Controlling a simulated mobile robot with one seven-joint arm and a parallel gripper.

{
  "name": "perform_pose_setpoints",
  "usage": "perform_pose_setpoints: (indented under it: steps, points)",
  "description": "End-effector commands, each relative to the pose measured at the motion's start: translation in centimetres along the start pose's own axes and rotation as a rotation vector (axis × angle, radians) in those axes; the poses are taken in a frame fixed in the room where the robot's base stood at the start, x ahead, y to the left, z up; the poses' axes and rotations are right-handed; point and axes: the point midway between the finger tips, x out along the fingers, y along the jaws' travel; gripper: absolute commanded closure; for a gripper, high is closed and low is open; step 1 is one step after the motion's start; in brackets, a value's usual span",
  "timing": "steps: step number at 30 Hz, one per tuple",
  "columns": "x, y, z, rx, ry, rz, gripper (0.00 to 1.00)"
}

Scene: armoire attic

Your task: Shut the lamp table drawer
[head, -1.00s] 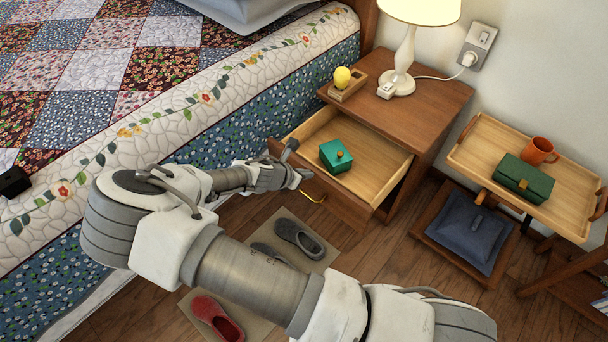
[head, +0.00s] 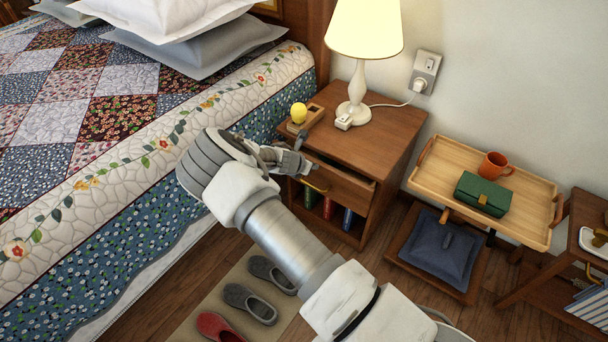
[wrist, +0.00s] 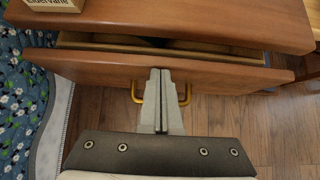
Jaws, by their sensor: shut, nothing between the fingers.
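The lamp table (head: 393,117) stands beside the bed, with a lit white lamp (head: 360,62) on top. Its drawer (head: 343,184) is nearly closed, with a narrow gap along its top edge. In the wrist view the drawer front (wrist: 105,68) stands a little out from the tabletop, and a dark strip of the inside shows. The brass handle (wrist: 138,92) shows on both sides of my fingers. My gripper (wrist: 160,72) is shut and empty, its fingertips at the middle of the drawer front. In the head view my gripper (head: 302,166) is partly hidden by my wrist.
Books (head: 328,208) stand below the drawer. A tray table (head: 435,182) with an orange mug (head: 494,164) and a green box (head: 484,193) is to the right. Slippers (head: 249,303) lie on a floor mat.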

Motion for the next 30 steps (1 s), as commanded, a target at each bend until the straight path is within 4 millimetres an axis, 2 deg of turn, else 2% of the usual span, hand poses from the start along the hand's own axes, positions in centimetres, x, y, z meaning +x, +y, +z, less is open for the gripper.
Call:
perform_pose_setpoints:
  steps: [8, 30]
  points:
    - [0.82, -0.01, 0.81, -0.001, 0.000, 0.000, 1.00]
    - [0.23, 0.49, 0.25, 0.001, 0.000, -0.002, 1.00]
